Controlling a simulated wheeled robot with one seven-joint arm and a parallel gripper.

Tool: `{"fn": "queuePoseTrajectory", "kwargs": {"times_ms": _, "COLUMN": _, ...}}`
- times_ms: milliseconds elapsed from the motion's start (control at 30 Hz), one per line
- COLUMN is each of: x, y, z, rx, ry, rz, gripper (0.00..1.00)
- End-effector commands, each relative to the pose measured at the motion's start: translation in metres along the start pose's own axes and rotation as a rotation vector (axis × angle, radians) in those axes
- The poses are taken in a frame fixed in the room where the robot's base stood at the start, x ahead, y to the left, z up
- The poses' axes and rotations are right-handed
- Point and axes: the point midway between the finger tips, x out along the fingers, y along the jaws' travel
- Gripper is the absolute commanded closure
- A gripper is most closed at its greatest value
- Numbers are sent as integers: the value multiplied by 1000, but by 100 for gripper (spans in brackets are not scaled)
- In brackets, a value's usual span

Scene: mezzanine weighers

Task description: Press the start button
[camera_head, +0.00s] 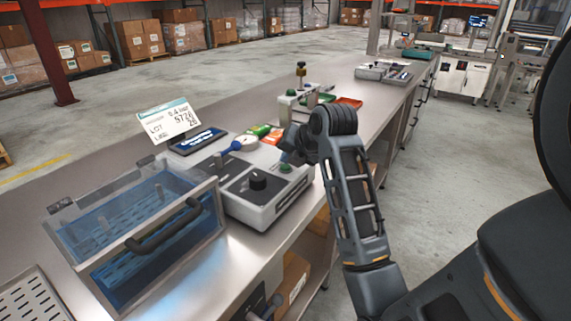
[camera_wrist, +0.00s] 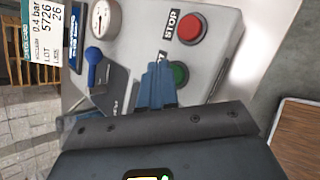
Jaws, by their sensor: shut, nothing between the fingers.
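The start button is the green button (camera_wrist: 180,73) on the grey control panel (camera_wrist: 135,58), with a label beside it mostly hidden by my fingers. It also shows in the head view as a small green spot (camera_head: 285,168) below my gripper (camera_head: 286,157). In the wrist view my gripper (camera_wrist: 157,72) is shut and empty, its blue fingertips close beside the green button and covering part of it. I cannot tell whether they touch it. A red button (camera_wrist: 190,28) labelled STOP sits further up the panel.
A lot card (camera_head: 168,119) stands behind. A perforated tray (camera_head: 30,298) lies front left.

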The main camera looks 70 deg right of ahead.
Motion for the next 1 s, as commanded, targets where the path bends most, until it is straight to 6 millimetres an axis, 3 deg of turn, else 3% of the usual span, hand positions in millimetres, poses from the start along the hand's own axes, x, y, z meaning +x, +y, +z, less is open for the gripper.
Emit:
{"fn": "queuePoseTrajectory", "kwargs": {"times_ms": 533, "x": -8, "y": 6, "z": 6, "rx": -1, "ry": -1, "rz": 1, "gripper": 100}}
{"fn": "queuePoseTrajectory", "kwargs": {"times_ms": 1000, "x": -37, "y": 27, "z": 27, "rx": -1, "ry": -1, "rz": 1, "gripper": 100}}
